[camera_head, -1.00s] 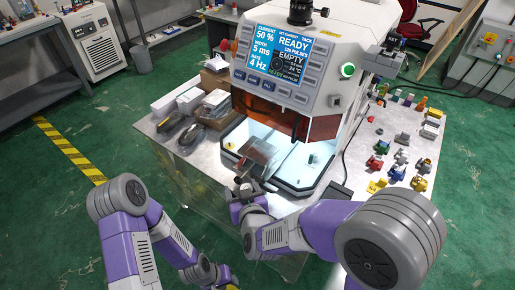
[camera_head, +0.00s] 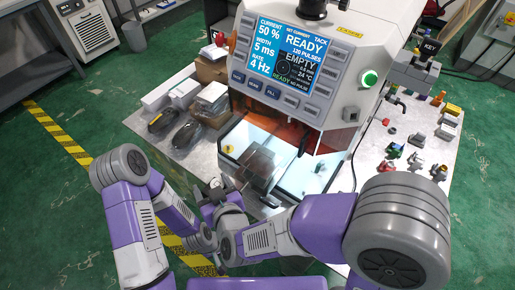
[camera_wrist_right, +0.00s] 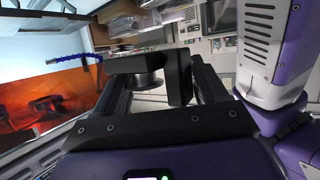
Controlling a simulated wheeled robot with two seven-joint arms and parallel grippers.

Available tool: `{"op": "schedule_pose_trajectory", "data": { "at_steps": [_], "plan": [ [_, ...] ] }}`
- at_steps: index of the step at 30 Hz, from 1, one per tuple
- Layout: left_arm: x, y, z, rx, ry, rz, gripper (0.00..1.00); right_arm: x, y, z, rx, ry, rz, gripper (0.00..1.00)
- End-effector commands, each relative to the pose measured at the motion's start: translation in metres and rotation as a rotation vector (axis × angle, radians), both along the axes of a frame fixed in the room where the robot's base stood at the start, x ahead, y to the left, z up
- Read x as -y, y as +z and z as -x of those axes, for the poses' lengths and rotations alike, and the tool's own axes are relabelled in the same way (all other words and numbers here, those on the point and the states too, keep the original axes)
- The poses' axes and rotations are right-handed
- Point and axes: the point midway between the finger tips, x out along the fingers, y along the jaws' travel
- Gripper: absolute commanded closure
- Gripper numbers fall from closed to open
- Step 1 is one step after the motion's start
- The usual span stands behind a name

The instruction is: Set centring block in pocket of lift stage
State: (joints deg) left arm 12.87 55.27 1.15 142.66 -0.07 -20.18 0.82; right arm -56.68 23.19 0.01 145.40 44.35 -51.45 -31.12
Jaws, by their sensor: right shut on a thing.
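My right gripper (camera_head: 218,188) is in front of the open chamber of the machine, at its lower left. In the right wrist view, the gripper (camera_wrist_right: 155,82) is shut on a dark block with a round part underneath (camera_wrist_right: 148,80), which I take for the centring block. In the head view the held block is too small and dark to tell apart from the fingers. A dark tilted plate (camera_head: 258,170) stands in the chamber mouth; I cannot tell whether it belongs to the lift stage. No pocket is clearly visible.
The machine (camera_head: 350,60) with a lit screen stands over the bright chamber floor (camera_head: 300,178). Boxes and dark tools (camera_head: 178,130) lie left of it. Several small coloured parts (camera_head: 415,160) lie on the table at right. My arms crowd the table's front.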

Motion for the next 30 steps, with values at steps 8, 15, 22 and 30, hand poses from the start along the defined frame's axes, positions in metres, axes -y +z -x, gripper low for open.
{"op": "schedule_pose_trajectory", "data": {
  "at_steps": [8,15,22,30],
  "plan": [
    [0.0,-0.012,0.001,-0.001,0.0,0.0,0.62,0.045,-0.001,-0.06,0.002,-0.011,-0.005,0.63],
    [0.0,-0.022,0.0,-0.001,0.0,0.0,0.62,0.083,-0.002,-0.111,0.003,-0.01,-0.002,0.62],
    [0.0,-0.03,0.001,-0.001,0.0,0.0,0.62,0.11,-0.002,-0.15,0.003,-0.007,-0.001,0.62],
    [0.0,-0.04,0.001,-0.001,0.0,0.0,0.62,0.109,-0.031,-0.15,0.0,-0.001,0.0,0.63]
  ]
}}
